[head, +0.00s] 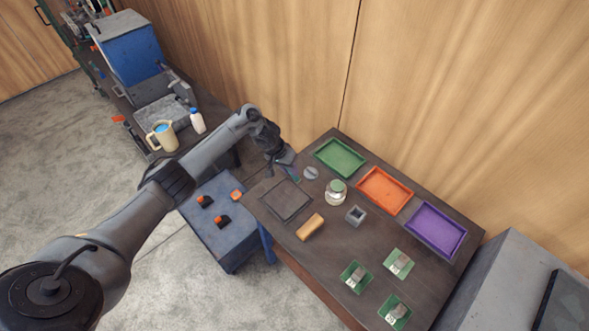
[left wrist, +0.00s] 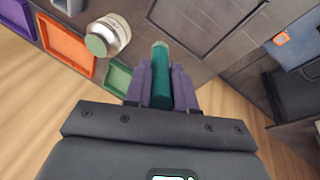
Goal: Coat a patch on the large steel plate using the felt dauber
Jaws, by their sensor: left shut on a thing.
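My left gripper (head: 288,171) is at the back left edge of the dark table, just behind the plate. In the left wrist view its purple fingers are shut on a teal cylindrical dauber (left wrist: 161,85) with a pale tip pointing away from the gripper. The dark square steel plate (head: 284,200) lies flat on the table's left part; it also shows in the left wrist view (left wrist: 195,22). The dauber appears apart from the plate, though the exact gap cannot be told. A glass jar (head: 336,193) with green at its top stands right of the plate. My right gripper is not in view.
Green (head: 340,158), orange (head: 385,191) and purple (head: 435,230) trays line the table's back. A grey disc (head: 311,173), a tan block (head: 311,227), a grey square holder (head: 355,215) and several small green trays are nearby. A blue cart (head: 222,236) stands left.

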